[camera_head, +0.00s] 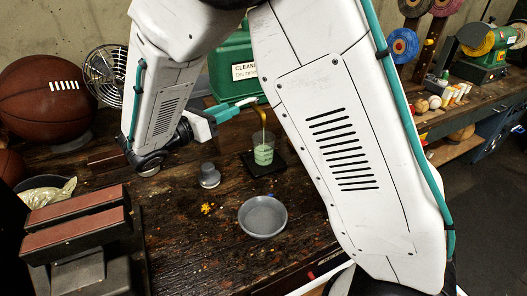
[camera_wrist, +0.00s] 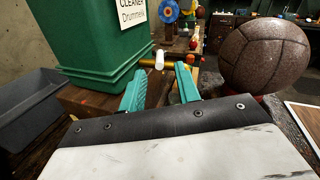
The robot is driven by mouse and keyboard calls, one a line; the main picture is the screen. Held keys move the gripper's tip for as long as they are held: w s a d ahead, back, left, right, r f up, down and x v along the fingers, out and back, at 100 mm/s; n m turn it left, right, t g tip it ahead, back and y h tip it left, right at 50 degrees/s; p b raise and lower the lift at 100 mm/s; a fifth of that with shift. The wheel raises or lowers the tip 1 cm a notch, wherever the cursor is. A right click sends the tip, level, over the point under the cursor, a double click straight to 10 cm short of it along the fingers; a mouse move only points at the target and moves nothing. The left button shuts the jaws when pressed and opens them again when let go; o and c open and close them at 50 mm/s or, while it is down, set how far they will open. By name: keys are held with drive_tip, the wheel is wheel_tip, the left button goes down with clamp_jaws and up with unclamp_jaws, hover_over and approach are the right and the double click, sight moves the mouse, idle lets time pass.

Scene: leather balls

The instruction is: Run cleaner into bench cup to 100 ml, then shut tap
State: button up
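The green cleaner container (camera_head: 230,72) stands at the back of the bench; its labelled front also shows in the wrist view (camera_wrist: 95,45). A clear cup (camera_head: 263,152) holding pale green liquid stands on a dark pad (camera_head: 281,165) under a curved yellowish spout (camera_head: 261,113). I cannot read the cup's level or tell whether liquid is flowing. My gripper (camera_head: 230,109) has teal fingers at the tap. In the wrist view my gripper (camera_wrist: 160,74) is open, its fingers apart, with the white-ended tap handle (camera_wrist: 159,60) just beyond and between the tips.
A grey dish (camera_head: 262,217) and a small grey weight (camera_head: 209,176) stand on the bench in front. A basketball (camera_head: 45,100) and a fan (camera_head: 104,75) are at left. A brown ball (camera_wrist: 264,55) is at right in the wrist view. My arm hides part of the bench.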

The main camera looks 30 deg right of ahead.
drive_tip(key=shift+f, duration=0.1)
drive_tip(key=c, duration=0.6)
drive_tip(key=shift+s+d+f+m+g+y, duration=0.25)
drive_tip(key=shift+s+f+m+g, duration=0.2)
drive_tip(key=shift+m, duration=0.1)
drive_tip(key=shift+s+d+f+m+g+y, duration=0.25)
drive_tip(key=shift+s+f+m+g, duration=0.1)
drive_tip(key=shift+s+f+m, duration=0.15)
clamp_jaws()
drive_tip(key=s+d+r+m+g+y, duration=0.3)
drive_tip(key=s+d+m+g, duration=0.15)
drive_tip(key=m, duration=0.35)
wheel_tip(320, 180, up, 15)
drive_tip(key=m+t+y, duration=0.4)
drive_tip(key=m+y, duration=0.7)
drive_tip(key=m, duration=1.7)
hover_over(245, 103)
drive_tip(key=s+a, duration=0.2)
drive_tip(key=s, duration=0.4)
drive_tip(key=x, duration=0.4)
drive_tip(key=a+x, duration=0.1)
drive_tip(key=x, duration=0.3)
drive_tip(key=w+x, duration=0.1)
drive_tip(key=x, duration=0.4)
drive_tip(key=shift+a, duration=0.15)
